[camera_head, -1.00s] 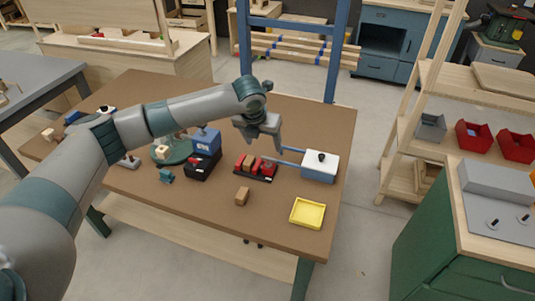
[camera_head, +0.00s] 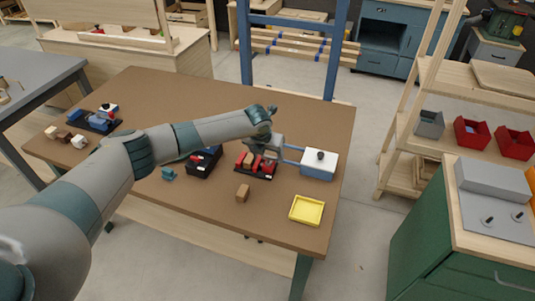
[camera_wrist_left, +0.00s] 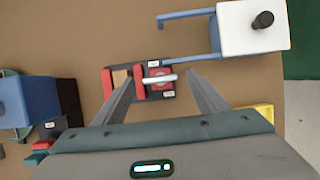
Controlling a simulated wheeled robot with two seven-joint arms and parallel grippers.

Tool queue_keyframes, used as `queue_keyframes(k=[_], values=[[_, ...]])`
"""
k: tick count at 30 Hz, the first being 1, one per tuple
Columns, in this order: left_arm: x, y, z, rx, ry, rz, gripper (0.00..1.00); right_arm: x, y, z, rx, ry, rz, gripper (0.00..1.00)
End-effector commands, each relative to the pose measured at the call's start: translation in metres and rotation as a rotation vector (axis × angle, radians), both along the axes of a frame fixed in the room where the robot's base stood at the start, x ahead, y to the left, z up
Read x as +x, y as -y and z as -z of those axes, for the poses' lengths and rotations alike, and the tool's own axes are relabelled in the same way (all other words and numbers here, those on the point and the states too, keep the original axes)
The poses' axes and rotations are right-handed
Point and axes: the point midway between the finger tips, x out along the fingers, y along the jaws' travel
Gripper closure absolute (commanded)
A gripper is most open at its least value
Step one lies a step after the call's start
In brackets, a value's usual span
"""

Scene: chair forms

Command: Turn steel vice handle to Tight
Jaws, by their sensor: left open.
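A red vice with a black base (camera_head: 255,172) sits on the brown table, partly hidden by my left gripper in the head view. In the left wrist view its red jaw blocks (camera_wrist_left: 138,83) and a pale steel bar handle (camera_wrist_left: 160,78) show, with small labels at the edges of the base. My left gripper (camera_head: 262,156) is above the vice. In the wrist view its two fingers (camera_wrist_left: 158,75) are spread apart, one on each side of the handle, with nothing held. I cannot tell whether they touch the handle. My right gripper is out of view.
A white and blue box with a black knob (camera_head: 319,164) and blue rails stands right of the vice. The table's front strip is mostly clear.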

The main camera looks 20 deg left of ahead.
Motion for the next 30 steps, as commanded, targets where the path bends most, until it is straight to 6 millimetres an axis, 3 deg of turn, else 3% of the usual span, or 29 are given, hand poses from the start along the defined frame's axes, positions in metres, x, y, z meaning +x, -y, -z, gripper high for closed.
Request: queue_keyframes(k=[4,9,20,30], values=[[0.000,0.000,0.000,0.000,0.000,0.000,0.34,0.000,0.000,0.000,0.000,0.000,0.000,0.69],[0.000,0.000,0.000,0.000,0.000,0.000,0.75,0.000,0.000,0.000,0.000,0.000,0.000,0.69],[0.000,0.000,-0.001,0.001,-0.001,-0.024,0.76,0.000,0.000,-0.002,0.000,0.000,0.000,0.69],[0.000,0.003,-0.002,0.000,-0.001,-0.183,0.76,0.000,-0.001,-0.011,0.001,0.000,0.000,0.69]])
